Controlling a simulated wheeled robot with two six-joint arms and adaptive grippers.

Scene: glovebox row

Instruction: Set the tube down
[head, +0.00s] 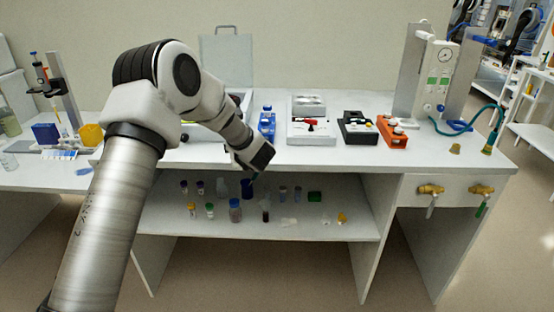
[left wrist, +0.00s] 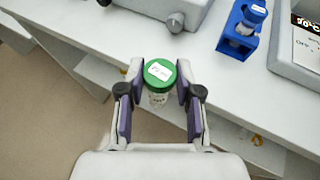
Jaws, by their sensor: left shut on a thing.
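The tube (left wrist: 158,98) shows in the left wrist view as a small clear vial with a green cap and a white label on top. My left gripper (left wrist: 160,78) is shut on it, one finger on each side, with the cap facing the camera. In the head view my left gripper (head: 258,160) is at the front edge of the bench top, above the lower shelf; the tube cannot be made out clearly there. My right gripper is not in view.
The bench top (head: 340,156) has bare room along its front. A blue holder (head: 267,122), a black device (head: 357,127) and an orange device (head: 392,131) stand behind.

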